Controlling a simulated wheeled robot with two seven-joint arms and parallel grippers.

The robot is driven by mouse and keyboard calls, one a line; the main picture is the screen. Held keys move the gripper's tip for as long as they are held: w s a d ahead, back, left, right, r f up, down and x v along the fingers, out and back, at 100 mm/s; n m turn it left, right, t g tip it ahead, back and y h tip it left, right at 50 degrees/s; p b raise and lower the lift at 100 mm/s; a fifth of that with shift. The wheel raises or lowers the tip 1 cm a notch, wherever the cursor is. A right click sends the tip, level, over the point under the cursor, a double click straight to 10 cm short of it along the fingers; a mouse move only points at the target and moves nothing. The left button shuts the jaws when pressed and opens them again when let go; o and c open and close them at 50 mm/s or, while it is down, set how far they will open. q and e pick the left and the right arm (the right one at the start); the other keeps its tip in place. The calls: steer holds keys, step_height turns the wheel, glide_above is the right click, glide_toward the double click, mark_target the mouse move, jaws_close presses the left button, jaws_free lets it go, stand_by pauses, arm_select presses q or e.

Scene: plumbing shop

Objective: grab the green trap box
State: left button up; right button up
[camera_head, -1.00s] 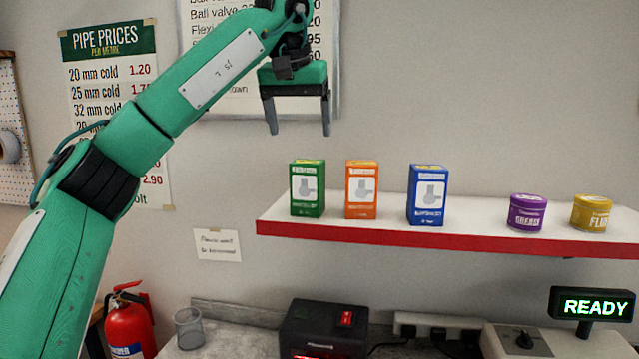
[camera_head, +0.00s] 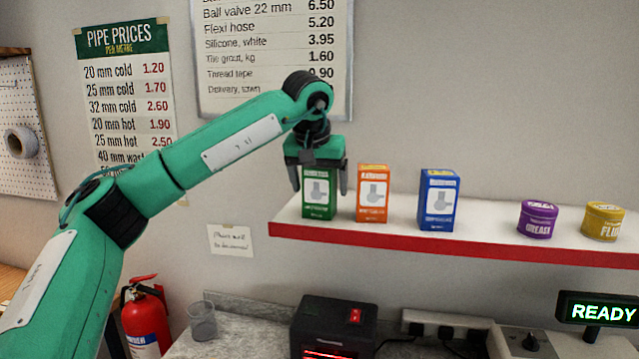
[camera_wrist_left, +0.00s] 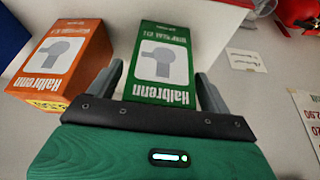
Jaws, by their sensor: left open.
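The green trap box (camera_head: 319,197) stands upright near the left end of the white shelf with the red front edge. My left gripper (camera_head: 320,188) is open and points down over it, with one finger on each side of the box. In the left wrist view the green box (camera_wrist_left: 163,62) lies between the two fingertips of the gripper (camera_wrist_left: 160,85), with gaps visible at the sides. Its top is hidden by the gripper in the head view. My right gripper is not in view.
An orange box (camera_head: 372,194) stands just right of the green one, close to the right finger; it also shows in the left wrist view (camera_wrist_left: 62,62). A blue box (camera_head: 439,200), purple tin (camera_head: 537,220) and yellow tin (camera_head: 602,221) stand further right on the shelf (camera_head: 400,236).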

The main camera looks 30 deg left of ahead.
arm_select(q)
steer(key=shift+w+f, duration=0.35)
steer(key=shift+f, duration=0.2)
steer(key=shift+s, duration=0.1)
steer(key=c, duration=1.1)
steer(key=shift+c, duration=0.4)
steer(key=shift+r, duration=0.2)
